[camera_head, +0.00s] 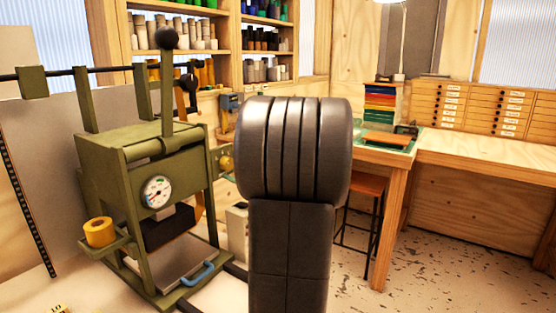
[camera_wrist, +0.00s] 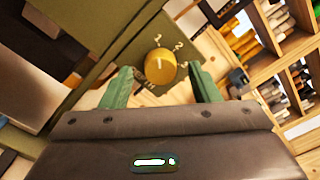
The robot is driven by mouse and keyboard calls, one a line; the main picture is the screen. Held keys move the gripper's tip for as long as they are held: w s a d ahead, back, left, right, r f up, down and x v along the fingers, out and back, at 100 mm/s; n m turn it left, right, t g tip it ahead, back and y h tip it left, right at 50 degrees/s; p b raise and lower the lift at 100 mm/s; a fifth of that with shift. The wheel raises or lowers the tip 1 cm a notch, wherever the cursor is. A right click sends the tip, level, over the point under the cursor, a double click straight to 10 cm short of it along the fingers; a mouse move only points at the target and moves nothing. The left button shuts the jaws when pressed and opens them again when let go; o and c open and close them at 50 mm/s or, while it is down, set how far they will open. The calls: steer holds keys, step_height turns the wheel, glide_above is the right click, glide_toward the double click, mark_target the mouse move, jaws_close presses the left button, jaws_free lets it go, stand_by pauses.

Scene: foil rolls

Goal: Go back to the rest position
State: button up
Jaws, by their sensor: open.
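My gripper (camera_wrist: 160,88) shows in the wrist view with its two green fingers spread apart and nothing between them. Beyond the fingers is a yellow round knob (camera_wrist: 160,66) with numbers around it, on the green side of a press. I cannot tell the exact gap between fingers and knob. In the head view the knob (camera_head: 227,163) shows at the right side of the green press (camera_head: 110,150). My dark arm stands in the middle of the head view and hides what is behind it; my gripper is not visible there.
The press carries a dial gauge (camera_head: 157,192), a black-knobbed lever (camera_head: 167,80), a yellow roll (camera_head: 99,232) on a side tray and a blue handle (camera_head: 198,274). Shelves of rolls (camera_head: 185,30) stand behind. A workbench (camera_head: 480,150) and stool (camera_head: 362,190) are right; speckled floor lies open there.

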steer(key=shift+w+a, duration=0.4)
steer(key=shift+a, duration=0.2)
steer(key=shift+d, duration=0.1)
